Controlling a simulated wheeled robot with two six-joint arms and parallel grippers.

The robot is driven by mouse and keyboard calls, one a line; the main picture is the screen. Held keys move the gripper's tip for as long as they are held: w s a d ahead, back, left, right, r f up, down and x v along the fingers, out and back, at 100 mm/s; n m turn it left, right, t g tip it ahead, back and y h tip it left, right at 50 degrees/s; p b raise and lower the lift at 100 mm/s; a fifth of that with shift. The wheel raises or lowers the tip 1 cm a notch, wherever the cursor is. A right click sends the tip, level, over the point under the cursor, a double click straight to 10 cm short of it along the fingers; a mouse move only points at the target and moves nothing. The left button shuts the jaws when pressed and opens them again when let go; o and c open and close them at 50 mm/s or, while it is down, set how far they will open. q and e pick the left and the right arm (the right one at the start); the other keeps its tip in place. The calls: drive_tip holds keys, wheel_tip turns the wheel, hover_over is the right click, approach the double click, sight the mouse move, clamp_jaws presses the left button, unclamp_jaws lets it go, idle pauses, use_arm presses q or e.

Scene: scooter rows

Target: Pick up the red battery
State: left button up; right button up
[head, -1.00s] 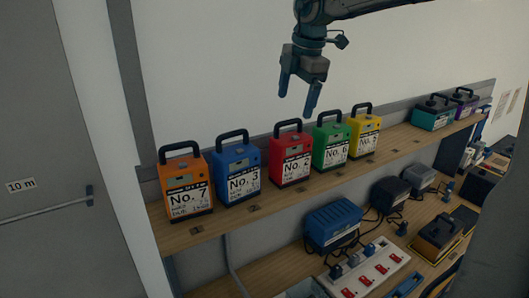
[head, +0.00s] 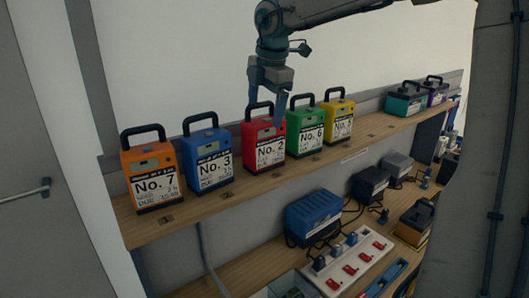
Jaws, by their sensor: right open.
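The red battery (head: 264,150), labelled No. 2, stands upright on the upper wooden shelf between a blue and a green battery. It has a black carry handle on top. My right gripper (head: 266,108) points down right at the red battery's handle, with its two fingers apart. One finger overlaps the handle's right side in the picture. I cannot tell whether the fingers touch the handle or straddle it. The battery still sits on the shelf. My left gripper is not in view.
On the shelf (head: 222,203) stand an orange battery (head: 152,180), blue battery (head: 208,162), green battery (head: 305,133) and yellow battery (head: 338,122). Teal (head: 405,104) and purple (head: 434,95) ones stand farther right. Below are a blue charger (head: 312,218) and a white power strip (head: 350,265).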

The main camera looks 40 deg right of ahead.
sight(262, 120)
drive_tip(key=f, duration=0.2)
drive_tip(key=shift+w+f, duration=0.55)
drive_tip(key=shift+s+r, duration=0.1)
drive_tip(key=shift+s, duration=0.1)
drive_tip(key=c, duration=0.6)
clamp_jaws()
drive_tip(key=shift+r, duration=0.1)
